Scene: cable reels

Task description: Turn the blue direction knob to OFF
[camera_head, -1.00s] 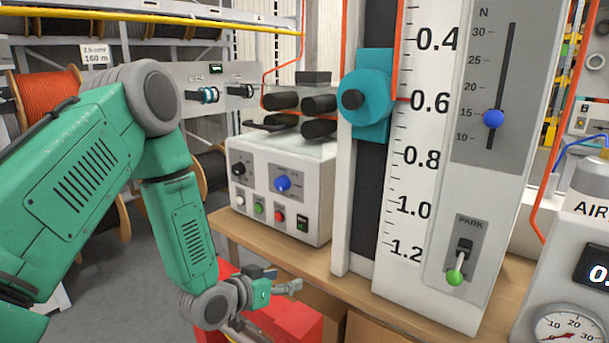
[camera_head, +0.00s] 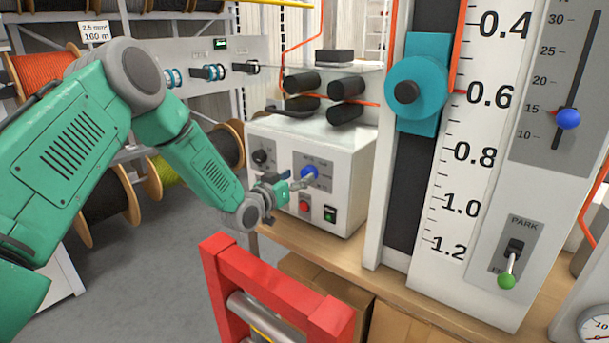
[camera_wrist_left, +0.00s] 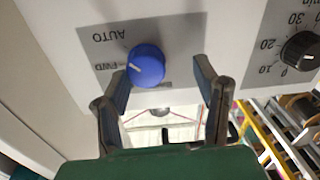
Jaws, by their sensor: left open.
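The blue direction knob (camera_head: 309,173) is on the front of a white control box (camera_head: 345,190), partly hidden by my gripper in the head view. In the left wrist view the blue knob (camera_wrist_left: 147,65) shows upside down on a grey plate, its white mark towards the FWD label. AUTO also reads there; another label is partly hidden. My left gripper (camera_head: 296,183) is open in front of the box. In the wrist view its fingers (camera_wrist_left: 163,68) spread on either side of the knob, which appears closer to the left-hand finger. I cannot tell whether they touch.
A black numbered knob (camera_wrist_left: 300,50) is beside the plate. Red (camera_head: 304,206) and green (camera_head: 330,214) buttons sit below the blue knob. A red frame (camera_head: 270,275) stands in front of the bench. A tall scale column (camera_head: 460,190) rises to the right.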

